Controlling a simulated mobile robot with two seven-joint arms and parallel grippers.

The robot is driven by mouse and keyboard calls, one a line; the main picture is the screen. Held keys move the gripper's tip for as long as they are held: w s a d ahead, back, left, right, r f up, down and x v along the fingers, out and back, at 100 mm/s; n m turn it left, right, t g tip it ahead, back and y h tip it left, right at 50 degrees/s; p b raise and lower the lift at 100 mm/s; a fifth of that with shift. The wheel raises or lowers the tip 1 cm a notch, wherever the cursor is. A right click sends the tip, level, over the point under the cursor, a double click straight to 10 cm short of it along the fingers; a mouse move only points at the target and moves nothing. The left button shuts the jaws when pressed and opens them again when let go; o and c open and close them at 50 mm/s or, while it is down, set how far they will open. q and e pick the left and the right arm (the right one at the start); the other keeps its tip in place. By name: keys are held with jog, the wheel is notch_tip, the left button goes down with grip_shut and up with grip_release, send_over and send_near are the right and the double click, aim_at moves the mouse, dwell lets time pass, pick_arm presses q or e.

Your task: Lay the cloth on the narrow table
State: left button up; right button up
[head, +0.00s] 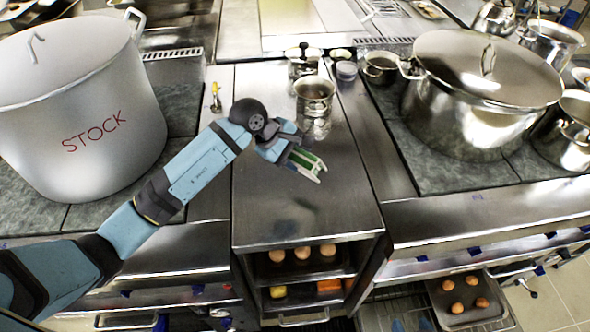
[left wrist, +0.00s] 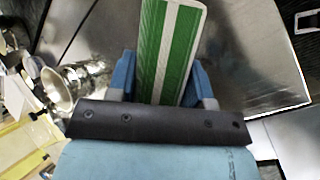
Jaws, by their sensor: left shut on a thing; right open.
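The cloth (head: 307,166) is green and white striped and looks like a flat, stiff, folded strip. My left gripper (head: 296,157) is shut on it, over the narrow table. In the left wrist view the cloth (left wrist: 170,50) stands out between the two blue fingers of the gripper (left wrist: 163,88). The narrow table (head: 275,210) is the steel-topped unit in the middle of the head view. Its top (left wrist: 250,60) also shows behind the cloth in the left wrist view. I cannot tell the exact gap between cloth and tabletop. My right gripper is not in view.
A small steel pot (head: 314,92) and a lidded pot (head: 303,62) stand at the table's back. A big stockpot (head: 85,110) is on the left stove, another large pot (head: 475,100) on the right. The table's front half is clear.

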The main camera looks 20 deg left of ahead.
pick_arm(q)
notch_tip(320, 180, down, 7)
jog(key=shift+f+p, duration=0.1)
jog(key=shift+p, duration=0.3)
jog(key=shift+f, duration=0.1)
jog(key=shift+f, duration=0.1)
jog(key=o, duration=1.1)
jog(key=shift+c, duration=0.2)
jog(key=shift+a+r, duration=0.15)
jog(key=shift+r, duration=0.1)
jog(key=b+v, duration=0.1)
jog(key=v, duration=1)
jog(key=shift+r+b, duration=0.3)
